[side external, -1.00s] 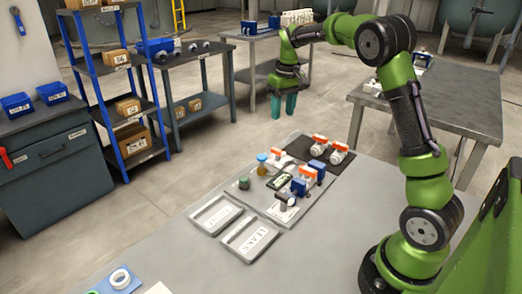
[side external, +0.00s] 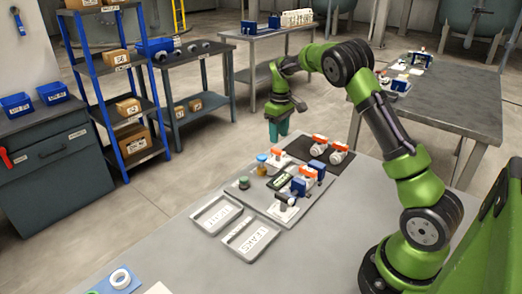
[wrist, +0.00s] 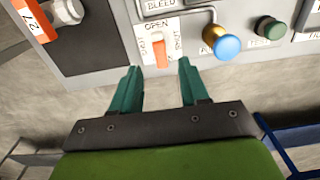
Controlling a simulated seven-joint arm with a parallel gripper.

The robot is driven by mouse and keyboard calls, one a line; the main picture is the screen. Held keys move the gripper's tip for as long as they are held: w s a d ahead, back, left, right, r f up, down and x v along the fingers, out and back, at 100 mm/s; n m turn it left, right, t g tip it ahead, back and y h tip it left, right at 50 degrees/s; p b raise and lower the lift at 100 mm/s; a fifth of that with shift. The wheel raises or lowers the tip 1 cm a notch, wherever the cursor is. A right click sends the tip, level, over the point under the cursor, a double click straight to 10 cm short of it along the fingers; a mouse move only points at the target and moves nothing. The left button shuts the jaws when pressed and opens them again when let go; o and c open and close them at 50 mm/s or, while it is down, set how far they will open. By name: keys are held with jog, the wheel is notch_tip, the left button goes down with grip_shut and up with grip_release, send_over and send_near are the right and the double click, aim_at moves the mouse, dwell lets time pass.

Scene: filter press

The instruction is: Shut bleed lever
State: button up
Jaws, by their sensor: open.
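The bleed lever (wrist: 160,48) is a small orange-red handle on a white plate in the wrist view, under the word BLEED. It stands in line with the word OPEN above it; sideways words that look like SHUT flank it. My gripper (wrist: 160,70) is open and empty, its teal fingertips spread to either side of the lever's near end and apart from it. In the side external view my gripper (side external: 279,130) hangs above the far edge of the grey panel (side external: 262,206). The lever is too small to tell there.
A blue knob (wrist: 228,47) on a brass base and a green button (wrist: 269,28) sit right of the lever. An orange tag marked 27 (wrist: 35,18) is at left. Two grey trays (side external: 217,215) (side external: 250,238) lie in front. White bottles (side external: 337,155) lie on the dark mat.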

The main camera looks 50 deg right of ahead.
aim_at(278, 150)
jog(key=shift+f, duration=2.8)
grip_shut()
